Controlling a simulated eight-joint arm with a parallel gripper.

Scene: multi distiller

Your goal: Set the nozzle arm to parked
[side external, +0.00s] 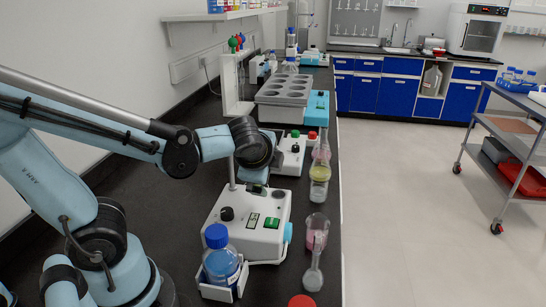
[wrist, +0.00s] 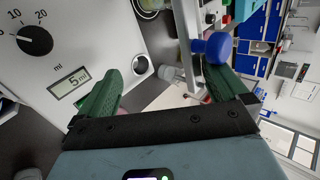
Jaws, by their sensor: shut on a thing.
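The white dispenser (side external: 248,221) stands on the dark bench in the side view. In the wrist view its panel (wrist: 75,52) shows a black dial and a display reading 5 ml. A metal rod (wrist: 184,30) with a blue knob (wrist: 213,46), apparently the nozzle arm, runs down between the green fingers of my gripper (wrist: 158,66). The knob is against the right finger. The left finger lies over the panel, and a gap shows between the fingers. My gripper is shut on the nozzle arm, though the exact contact is unclear. My wrist mostly hides it in the side view.
A blue-capped bottle (side external: 218,262) sits in a holder at the dispenser's front left. A beaker with pink liquid (side external: 316,234) and a flask with yellow liquid (side external: 321,174) stand near the bench's right edge. More equipment, including a grey block (side external: 281,96), stands behind.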

